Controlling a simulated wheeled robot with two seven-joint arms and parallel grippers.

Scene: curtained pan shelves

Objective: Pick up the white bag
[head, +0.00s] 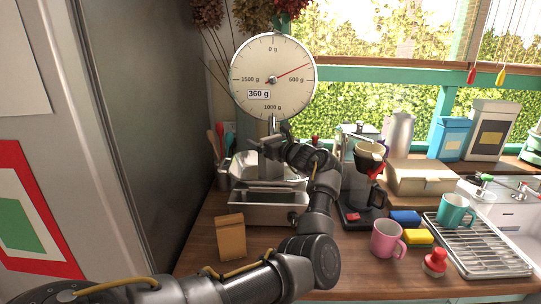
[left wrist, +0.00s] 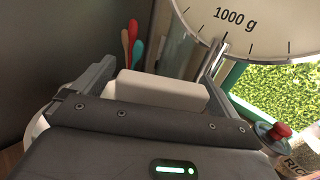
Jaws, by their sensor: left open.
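My left gripper (head: 270,146) is at the hanging scale's pan (head: 242,172), below the dial. Its two fingers stand apart in the left wrist view (left wrist: 158,72). A plain white block-like thing, perhaps the white bag (left wrist: 165,90), shows between the fingers there; I cannot tell whether they touch it. In the head view the gripper and arm largely hide it. A tall whitish bag with a dark label (head: 492,112) stands upright on the sill at the right, far from the gripper. My right gripper is not in view.
The scale dial (head: 273,77) reads 360 g, close above the gripper. A metal tray (head: 262,215) sits below, with a brown paper bag (head: 231,238) in front. A coffee maker (head: 362,185) stands right of my arm. A blue bag (head: 451,138) is on the sill.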

